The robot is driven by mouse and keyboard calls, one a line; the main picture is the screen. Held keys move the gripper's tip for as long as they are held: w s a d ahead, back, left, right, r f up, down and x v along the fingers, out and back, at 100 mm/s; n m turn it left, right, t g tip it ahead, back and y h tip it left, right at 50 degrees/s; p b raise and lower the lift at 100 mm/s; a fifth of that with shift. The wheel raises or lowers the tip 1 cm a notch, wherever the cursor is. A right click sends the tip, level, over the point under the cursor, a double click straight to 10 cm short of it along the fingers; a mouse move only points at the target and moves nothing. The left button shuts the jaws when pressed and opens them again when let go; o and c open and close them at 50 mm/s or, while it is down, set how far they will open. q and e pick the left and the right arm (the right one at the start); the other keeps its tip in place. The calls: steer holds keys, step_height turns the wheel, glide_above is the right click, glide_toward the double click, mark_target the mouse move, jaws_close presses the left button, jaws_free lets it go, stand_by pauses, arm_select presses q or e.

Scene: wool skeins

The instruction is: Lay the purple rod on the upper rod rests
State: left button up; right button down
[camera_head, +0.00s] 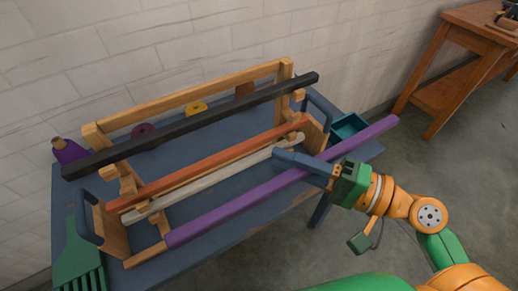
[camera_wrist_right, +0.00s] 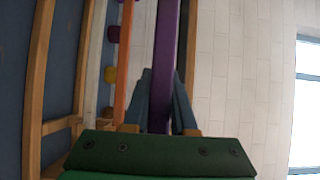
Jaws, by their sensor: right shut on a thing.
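The purple rod (camera_head: 233,206) slants along the front of the wooden rack (camera_head: 183,95), its right end jutting past the rack. My right gripper (camera_head: 283,157) is shut on the rod right of its middle; in the right wrist view the purple rod (camera_wrist_right: 165,45) runs between the fingers (camera_wrist_right: 160,100). The rod's left end is by the rack's front left foot (camera_head: 146,255); I cannot tell if they touch. A black bar (camera_head: 200,122) crosses the rack high up, by wooden pegs (camera_head: 298,95). Which pegs are the upper rests is unclear. My left gripper is not in view.
An orange-red rod (camera_head: 210,165) and a whitish rod (camera_head: 205,184) lie across the rack lower down. Purple (camera_head: 68,151) and yellow (camera_head: 196,108) wool items stand behind. A green comb-like thing (camera_head: 80,260) is front left, a teal tray (camera_head: 348,126) right, on the blue table (camera_head: 220,238).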

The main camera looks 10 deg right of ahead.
steer(key=v, duration=1.3)
steer(key=shift+s+d+p, duration=0.15)
steer(key=shift+s+p, duration=0.05)
steer(key=shift+p, duration=0.1)
steer(key=shift+r, duration=0.1)
